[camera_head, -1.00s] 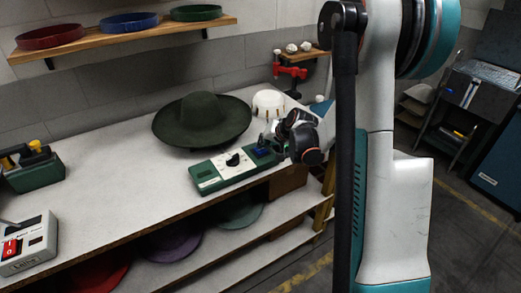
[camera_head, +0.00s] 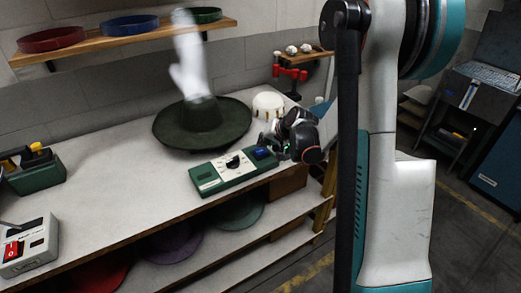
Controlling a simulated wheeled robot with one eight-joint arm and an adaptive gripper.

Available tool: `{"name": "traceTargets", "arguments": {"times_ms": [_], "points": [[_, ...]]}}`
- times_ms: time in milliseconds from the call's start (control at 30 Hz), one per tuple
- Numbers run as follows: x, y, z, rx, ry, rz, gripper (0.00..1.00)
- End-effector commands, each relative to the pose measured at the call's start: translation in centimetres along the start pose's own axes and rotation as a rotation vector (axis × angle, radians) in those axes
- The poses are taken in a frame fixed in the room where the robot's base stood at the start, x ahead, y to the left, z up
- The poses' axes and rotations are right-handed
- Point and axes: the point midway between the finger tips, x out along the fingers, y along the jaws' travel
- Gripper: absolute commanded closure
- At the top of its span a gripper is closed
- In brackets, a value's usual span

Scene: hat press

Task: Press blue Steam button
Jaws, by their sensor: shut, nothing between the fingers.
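The blue Steam button (camera_head: 262,153) sits at the right end of a green control box (camera_head: 207,181) with a white panel and a black knob (camera_head: 233,161). The box lies near the front edge of the workbench. My gripper (camera_head: 268,138) is shut and empty, just behind and right of the blue button. I cannot tell whether it touches the box. A dark green wide-brimmed hat (camera_head: 197,122) stands on the bench behind the box, with a white steam plume (camera_head: 188,62) above its crown.
A white dome (camera_head: 268,103) and a red stand (camera_head: 290,72) are at the back right. A grey box with a red switch (camera_head: 12,248) and a green tool holder (camera_head: 37,175) are at the left. A wooden shelf (camera_head: 120,38) holds coloured hat bands. The middle-left bench (camera_head: 110,200) is clear.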

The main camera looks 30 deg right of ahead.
Motion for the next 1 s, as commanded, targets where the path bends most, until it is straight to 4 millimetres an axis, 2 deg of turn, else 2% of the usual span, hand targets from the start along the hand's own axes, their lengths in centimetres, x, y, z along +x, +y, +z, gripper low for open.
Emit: {"name": "traceTargets", "arguments": {"times_ms": [433,1000], "points": [[-0.4,-0.3,-0.3,0.0,0.0,0.0,1.0],[-3.6,-2.6,-2.6,0.0,0.0,0.0,1.0]]}}
